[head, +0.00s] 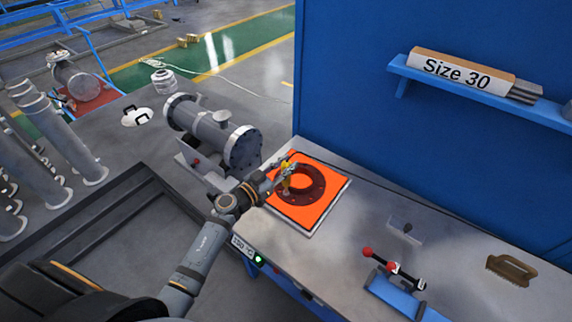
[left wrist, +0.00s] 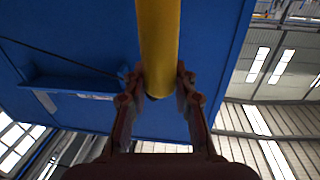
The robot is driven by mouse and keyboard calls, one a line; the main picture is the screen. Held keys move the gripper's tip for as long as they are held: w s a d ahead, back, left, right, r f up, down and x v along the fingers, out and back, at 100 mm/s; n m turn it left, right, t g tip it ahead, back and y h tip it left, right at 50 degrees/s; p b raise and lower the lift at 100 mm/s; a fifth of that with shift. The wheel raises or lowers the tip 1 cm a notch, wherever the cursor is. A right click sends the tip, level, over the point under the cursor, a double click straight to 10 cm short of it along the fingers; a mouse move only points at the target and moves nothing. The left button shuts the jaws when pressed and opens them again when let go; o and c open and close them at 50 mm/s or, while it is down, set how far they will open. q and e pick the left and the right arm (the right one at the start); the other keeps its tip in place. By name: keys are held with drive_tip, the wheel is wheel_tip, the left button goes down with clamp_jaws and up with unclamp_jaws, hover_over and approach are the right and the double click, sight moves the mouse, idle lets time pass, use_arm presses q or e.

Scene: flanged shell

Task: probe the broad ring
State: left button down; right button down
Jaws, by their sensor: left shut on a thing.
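The broad ring (head: 316,188), a dark red-brown flange with bolt holes, lies flat on a bright orange square plate (head: 331,209) on the bench. My left gripper (head: 283,176) is over the left part of the ring and hides some of it. It is shut on a yellow probe (head: 286,184), which points down toward the ring. I cannot tell whether the probe's tip touches the ring. In the left wrist view the yellow probe (left wrist: 159,40) stands between the two fingers (left wrist: 160,88). My right gripper is not in view.
A red-handled clamp (head: 393,268) and a brush (head: 511,269) sit on the bench (head: 450,290) at right. A blue wall shelf (head: 480,97) carries a "Size 30" box. A temperature display (head: 243,246) is on the bench front.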

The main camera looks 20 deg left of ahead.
use_arm(q)
drive_tip(key=shift+f, duration=0.45)
idle(0.6)
idle(0.4)
wheel_tip(320, 180, up, 7)
drive_tip(key=p, duration=0.8)
drive_tip(key=shift+r+p, duration=0.1)
drive_tip(key=shift+p, duration=0.25)
idle(1.6)
